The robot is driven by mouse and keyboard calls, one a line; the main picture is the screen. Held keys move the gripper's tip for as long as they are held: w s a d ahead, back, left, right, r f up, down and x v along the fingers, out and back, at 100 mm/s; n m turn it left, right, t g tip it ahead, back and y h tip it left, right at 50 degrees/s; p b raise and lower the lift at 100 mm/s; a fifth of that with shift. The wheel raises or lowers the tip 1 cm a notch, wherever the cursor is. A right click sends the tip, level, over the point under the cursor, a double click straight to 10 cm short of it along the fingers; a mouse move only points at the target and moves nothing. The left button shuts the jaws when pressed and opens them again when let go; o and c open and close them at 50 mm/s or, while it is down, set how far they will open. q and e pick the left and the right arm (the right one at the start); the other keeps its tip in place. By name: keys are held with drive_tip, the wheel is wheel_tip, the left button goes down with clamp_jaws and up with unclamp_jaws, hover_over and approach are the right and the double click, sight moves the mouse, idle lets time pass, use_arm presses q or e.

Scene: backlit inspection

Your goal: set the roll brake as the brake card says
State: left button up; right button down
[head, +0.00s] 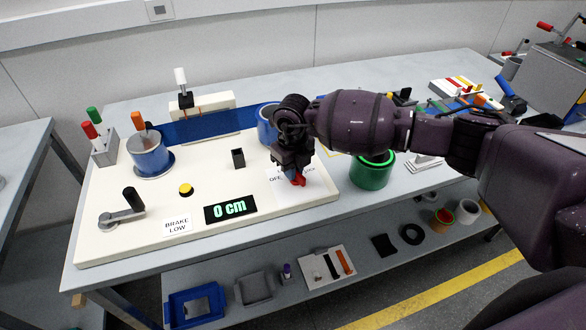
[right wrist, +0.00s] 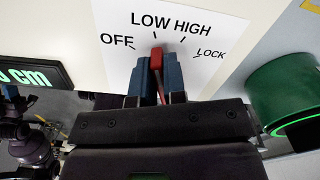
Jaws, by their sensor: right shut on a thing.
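The brake card (head: 177,224) on the white panel reads BRAKE LOW. The brake's red lever (head: 299,181) stands on a white dial label (head: 285,196) at the panel's right end. In the right wrist view the label (right wrist: 215,28) reads OFF, LOW, HIGH, LOCK, and the red lever (right wrist: 156,59) points up at about the LOW mark. My right gripper (head: 297,177) is shut on the lever; its blue fingers also show in the right wrist view (right wrist: 157,77), one on each side. The lever's base is hidden.
The panel (head: 75,250) also carries a 0 cm display (head: 230,208), a yellow button (head: 186,189), a black-handled crank (head: 125,212) and a roll with blue web (head: 148,155). A lower shelf holds trays and parts.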

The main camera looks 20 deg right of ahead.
drive_tip(key=shift+w+r, duration=0.1)
drive_tip(key=shift+r, duration=0.05)
drive_tip(key=c, duration=1.2)
unclamp_jaws()
wheel_tip(320, 180, up, 11)
drive_tip(key=shift+f, duration=0.15)
